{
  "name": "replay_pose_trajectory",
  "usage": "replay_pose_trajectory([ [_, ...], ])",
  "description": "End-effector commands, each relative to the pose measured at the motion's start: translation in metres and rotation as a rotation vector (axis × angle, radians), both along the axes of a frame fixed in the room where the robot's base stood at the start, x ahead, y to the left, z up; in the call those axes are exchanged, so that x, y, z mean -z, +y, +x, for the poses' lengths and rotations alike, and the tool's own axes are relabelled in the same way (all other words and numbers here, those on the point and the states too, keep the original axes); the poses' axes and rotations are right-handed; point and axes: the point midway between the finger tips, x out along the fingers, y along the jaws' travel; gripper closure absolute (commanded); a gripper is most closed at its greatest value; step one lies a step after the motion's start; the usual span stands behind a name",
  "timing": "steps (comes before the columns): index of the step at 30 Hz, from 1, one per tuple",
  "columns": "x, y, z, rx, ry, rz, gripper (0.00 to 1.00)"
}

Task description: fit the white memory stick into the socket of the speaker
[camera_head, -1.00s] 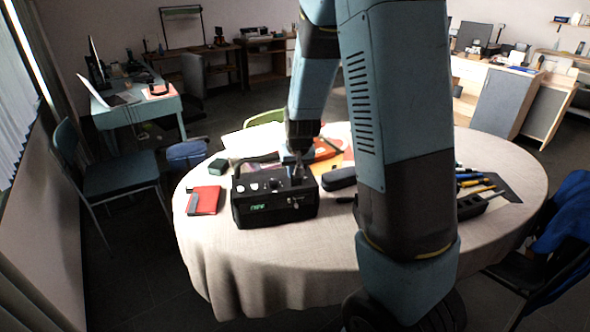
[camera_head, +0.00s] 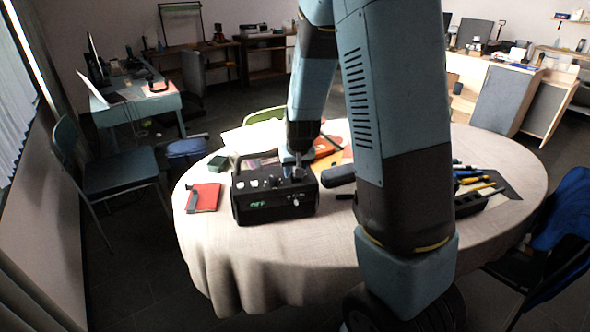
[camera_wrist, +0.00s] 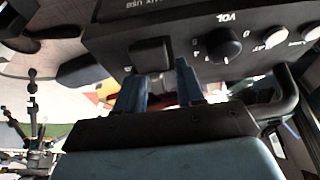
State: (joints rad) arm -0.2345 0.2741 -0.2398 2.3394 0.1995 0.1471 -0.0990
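The speaker (camera_head: 262,207) is a black box with a carry handle, a green display and knobs. It stands on the table left of my arm. My gripper (camera_wrist: 160,72) is at the speaker's top right in the head view. That panel shows a dark square part, a VOL knob and lettering that reads USB.
A red notebook (camera_head: 207,197) lies left of the speaker. A dark case (camera_head: 338,176) lies right of it, and a black tray of tools (camera_head: 470,203) is farther right. The round table's cloth (camera_head: 290,243) is clear in front of the speaker.

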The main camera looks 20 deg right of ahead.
Motion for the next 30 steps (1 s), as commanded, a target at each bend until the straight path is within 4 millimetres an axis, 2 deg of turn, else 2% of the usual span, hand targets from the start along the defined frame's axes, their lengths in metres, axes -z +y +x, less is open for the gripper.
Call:
replay_pose_trajectory([
  [8, -0.001, 0.0, 0.0, 0.0, -0.001, 0.0, 0.61],
  [13, -0.011, 0.001, 0.0, -0.002, -0.002, 0.0, 0.61],
  [30, -0.087, 0.003, -0.03, -0.002, -0.004, 0.002, 0.61],
])
